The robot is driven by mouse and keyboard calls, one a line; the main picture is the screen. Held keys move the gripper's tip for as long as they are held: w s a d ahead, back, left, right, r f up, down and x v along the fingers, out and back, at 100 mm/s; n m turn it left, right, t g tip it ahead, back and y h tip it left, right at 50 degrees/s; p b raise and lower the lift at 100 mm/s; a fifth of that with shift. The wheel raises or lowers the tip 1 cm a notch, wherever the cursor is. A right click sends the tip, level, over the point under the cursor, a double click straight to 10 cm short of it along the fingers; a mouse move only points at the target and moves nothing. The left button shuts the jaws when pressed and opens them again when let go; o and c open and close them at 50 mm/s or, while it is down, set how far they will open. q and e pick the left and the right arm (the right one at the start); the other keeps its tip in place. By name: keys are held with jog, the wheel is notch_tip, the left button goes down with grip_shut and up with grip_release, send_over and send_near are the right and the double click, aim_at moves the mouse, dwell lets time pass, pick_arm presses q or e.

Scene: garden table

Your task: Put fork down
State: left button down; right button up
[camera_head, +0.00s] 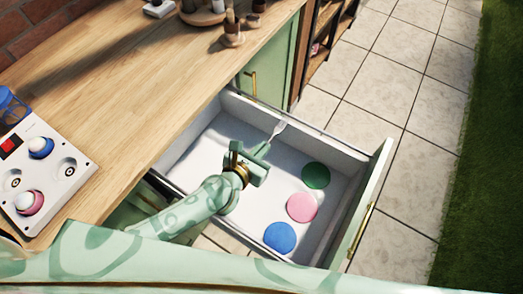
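The fork (278,129) is small and pale, with its head pointing up and to the right. Its handle runs down into my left gripper (261,152), which looks shut on it. The gripper is over the open white drawer (204,146), and the fork's head shows against the drawer's back wall area. I cannot tell whether the fork touches the drawer. The lower part of the handle is hidden by the gripper. My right gripper is not in view.
A green disc (316,175), a pink disc (302,207) and a blue disc (280,237) lie in the drawer's right part. A wooden counter (130,105) holds a control panel (45,176) at left. The drawer front (362,205) has a brass handle.

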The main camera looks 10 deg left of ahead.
pick_arm(q)
jog(key=shift+s+f, duration=0.1)
jog(key=shift+f, duration=0.25)
jog(key=shift+f, duration=0.1)
jog(key=shift+f, duration=0.15)
jog(key=c, duration=1.6)
grip_release()
jog(key=shift+c, duration=0.2)
jog(key=shift+r, duration=0.3)
jog(key=p+v, duration=0.2)
jog(key=v, duration=1)
jog(key=shift+p, duration=0.4)
jog(key=shift+a, duration=0.1)
